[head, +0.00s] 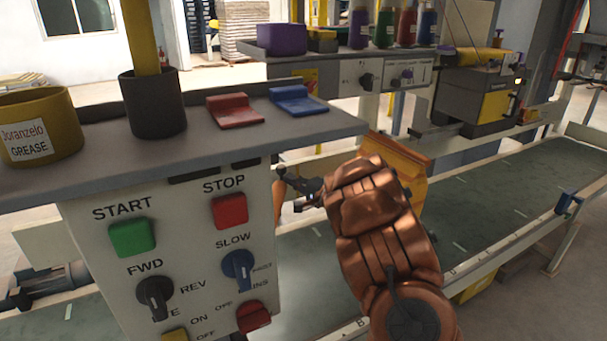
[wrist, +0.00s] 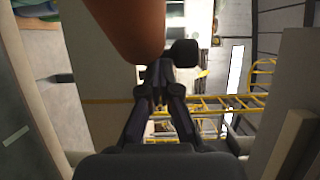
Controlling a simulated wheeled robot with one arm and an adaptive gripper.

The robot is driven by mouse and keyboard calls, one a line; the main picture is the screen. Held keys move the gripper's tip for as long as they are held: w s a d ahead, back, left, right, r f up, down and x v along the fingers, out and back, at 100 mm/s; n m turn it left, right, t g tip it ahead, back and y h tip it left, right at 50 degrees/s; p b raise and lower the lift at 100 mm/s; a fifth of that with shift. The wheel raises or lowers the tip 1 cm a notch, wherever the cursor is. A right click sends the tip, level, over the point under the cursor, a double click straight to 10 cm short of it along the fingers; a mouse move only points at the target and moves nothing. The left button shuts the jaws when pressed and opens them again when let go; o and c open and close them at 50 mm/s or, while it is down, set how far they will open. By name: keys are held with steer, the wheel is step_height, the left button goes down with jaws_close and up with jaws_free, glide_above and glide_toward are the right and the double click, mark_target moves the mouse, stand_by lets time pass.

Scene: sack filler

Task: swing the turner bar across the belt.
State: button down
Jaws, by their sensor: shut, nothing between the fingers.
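An orange rounded piece, probably the turner bar (wrist: 120,25), crosses the top of the wrist view, close to the camera. A black knob (wrist: 183,53) shows at its right side. In the head view a narrow orange piece (head: 278,203) shows beside the right edge of the control panel; I cannot tell for sure that it is the same bar. My gripper (wrist: 158,88) is shut and empty, its fingertips just below the orange piece in the picture. I cannot tell whether they touch. In the head view my gripper (head: 284,180) is small and dark beside the panel. The green belt (head: 495,185) runs behind my arm.
The control panel (head: 185,215) with buttons and knobs stands close on the left, under a grey shelf (head: 210,145). An orange-yellow chute-like part (head: 410,150) is behind my arm. The belt's right stretch looks clear.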

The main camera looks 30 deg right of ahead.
steer(key=w+a+n+g+y+p, duration=0.2)
steer(key=w+a+y+p, duration=0.1)
steer(key=a, duration=0.5)
steer(key=w+a+n+g+y+p, duration=0.2)
steer(key=a+p, duration=0.4)
steer(key=a, duration=0.3)
steer(key=w+a+n+g+y+p, duration=0.2)
steer(key=w+a+n+y+p, duration=0.1)
steer(key=a, duration=0.6)
steer(key=shift+w+y+p, duration=0.5)
steer(key=shift+w+p, duration=0.8)
steer(key=shift+w, duration=0.55)
steer(key=shift+a+f, duration=0.1)
steer(key=shift+a, duration=0.15)
steer(key=shift+d, duration=0.1)
steer(key=s+d+b, duration=0.2)
steer(key=s+d, duration=0.4)
steer(key=d, duration=0.7)
